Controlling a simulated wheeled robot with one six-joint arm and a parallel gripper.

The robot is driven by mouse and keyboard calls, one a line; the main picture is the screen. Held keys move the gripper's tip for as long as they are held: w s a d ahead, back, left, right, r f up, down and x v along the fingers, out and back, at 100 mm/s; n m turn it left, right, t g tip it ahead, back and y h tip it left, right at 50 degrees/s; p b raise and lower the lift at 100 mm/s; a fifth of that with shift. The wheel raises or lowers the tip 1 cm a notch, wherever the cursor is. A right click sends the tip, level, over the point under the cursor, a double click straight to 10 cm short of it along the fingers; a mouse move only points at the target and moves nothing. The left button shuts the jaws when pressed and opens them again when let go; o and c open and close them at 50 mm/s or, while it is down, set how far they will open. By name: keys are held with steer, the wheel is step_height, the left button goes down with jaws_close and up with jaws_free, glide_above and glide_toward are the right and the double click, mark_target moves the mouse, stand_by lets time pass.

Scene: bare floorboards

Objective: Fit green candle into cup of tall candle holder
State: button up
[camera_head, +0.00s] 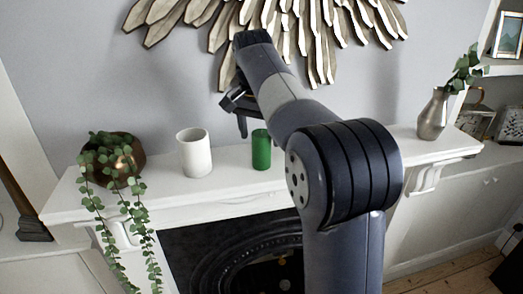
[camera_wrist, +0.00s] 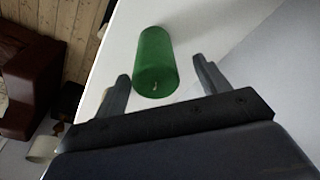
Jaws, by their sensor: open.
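The green candle (camera_head: 261,149) stands upright on the white mantel shelf, right of a white cylindrical vessel. It also shows in the wrist view (camera_wrist: 154,58), with its wick end toward my gripper. My gripper (camera_head: 243,122) is above the shelf, close to the candle's upper left in the head view. In the wrist view its open fingers (camera_wrist: 161,72) flank the candle's top end; I see no finger contact. I cannot make out a tall candle holder in either view. My arm hides part of the shelf right of the candle.
The white vessel (camera_head: 194,153) stands left of the candle. A copper pot with a trailing plant (camera_head: 116,160) is at the shelf's left end, and a metal vase (camera_head: 433,114) at its right. A spiky gold wall ornament (camera_head: 313,38) hangs behind my arm.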

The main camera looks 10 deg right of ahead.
mark_target(262, 147)
steer(key=shift+d+f, duration=0.15)
steer(key=shift+f, duration=0.95)
steer(key=shift+d+f, duration=0.15)
steer(key=shift+f, duration=0.95)
steer(key=shift+c, duration=0.3)
steer(key=c, duration=1.1)
